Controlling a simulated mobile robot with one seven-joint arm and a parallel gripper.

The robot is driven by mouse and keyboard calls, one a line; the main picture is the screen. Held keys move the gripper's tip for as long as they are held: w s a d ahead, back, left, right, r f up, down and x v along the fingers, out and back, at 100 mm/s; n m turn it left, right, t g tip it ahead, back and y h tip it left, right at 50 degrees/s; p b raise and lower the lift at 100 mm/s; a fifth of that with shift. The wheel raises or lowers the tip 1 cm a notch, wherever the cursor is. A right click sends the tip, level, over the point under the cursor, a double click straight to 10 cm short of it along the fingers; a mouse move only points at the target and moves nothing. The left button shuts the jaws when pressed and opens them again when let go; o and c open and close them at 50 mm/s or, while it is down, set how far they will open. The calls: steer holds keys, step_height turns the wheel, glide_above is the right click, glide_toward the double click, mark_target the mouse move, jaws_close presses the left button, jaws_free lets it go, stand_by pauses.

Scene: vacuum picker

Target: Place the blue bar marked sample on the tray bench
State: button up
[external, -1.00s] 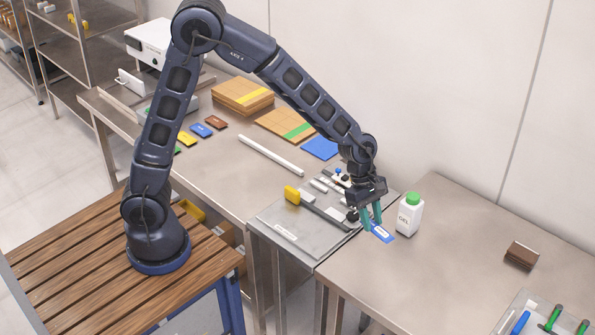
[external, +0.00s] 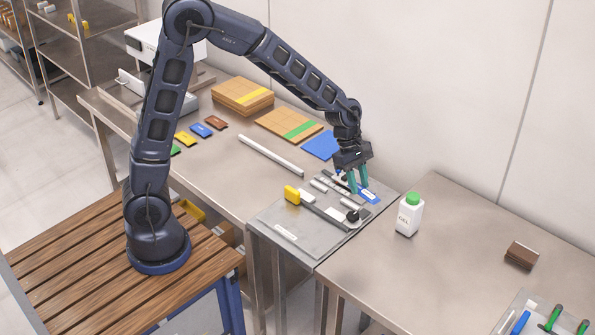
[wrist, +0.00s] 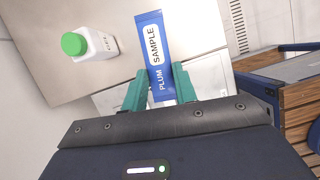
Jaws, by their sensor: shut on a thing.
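In the external view my gripper (external: 358,188) holds the blue bar (external: 370,196) over the back right part of a grey tray or plate (external: 275,222). I cannot tell how high the bar is above it. Which surface is the tray bench is not marked in view.
A white GEL bottle with a green cap (external: 409,216) stands on the right bench (external: 440,260), near the bar. A brown block (external: 521,255) sits farther right. The middle bench has cardboard stacks (external: 243,97).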

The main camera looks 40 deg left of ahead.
steer(key=w+a, duration=0.5)
steer(key=a, duration=0.8)
steer(key=n, duration=0.2)
glide_above(244, 174)
steer(key=a, duration=0.1)
steer(key=f, duration=0.2)
steer(key=shift+t, duration=0.3)
steer(key=f, duration=1.9)
steer(key=shift+a+f, duration=0.15)
steer(key=shift+a, duration=0.05)
steer(key=o, duration=0.6)
steer(key=shift+f, duration=0.1)
steer(key=o, duration=0.4)
steer(key=shift+c, duration=0.2)
